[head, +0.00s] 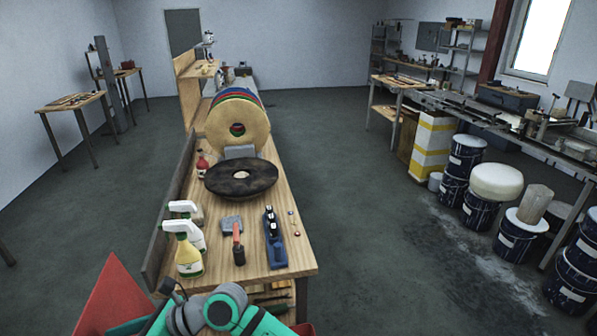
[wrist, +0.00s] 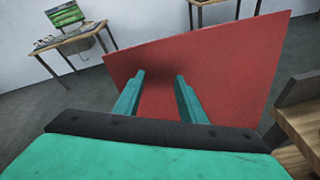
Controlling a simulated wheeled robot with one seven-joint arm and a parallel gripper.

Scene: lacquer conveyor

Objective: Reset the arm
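My gripper (wrist: 159,77) shows in the wrist view with its two teal fingers spread apart. Nothing shows between the fingers. A flat red panel (wrist: 225,65) fills the view beyond the fingertips, with a dark shadow on it between them. I cannot tell whether the tips touch it. In the head view my teal and grey arm is folded low at the bottom, in front of the near end of the wooden bench (head: 290,262). The red panel (head: 115,300) also shows there at bottom left. My fingers are hidden in the head view.
The bench holds spray bottles (head: 188,255), a blue hand plane (head: 274,238), a red-handled tool (head: 238,245), a dark disc (head: 240,179) and a row of coloured discs (head: 243,128). Paint buckets (head: 468,155) line the right side. The floor between is mostly free.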

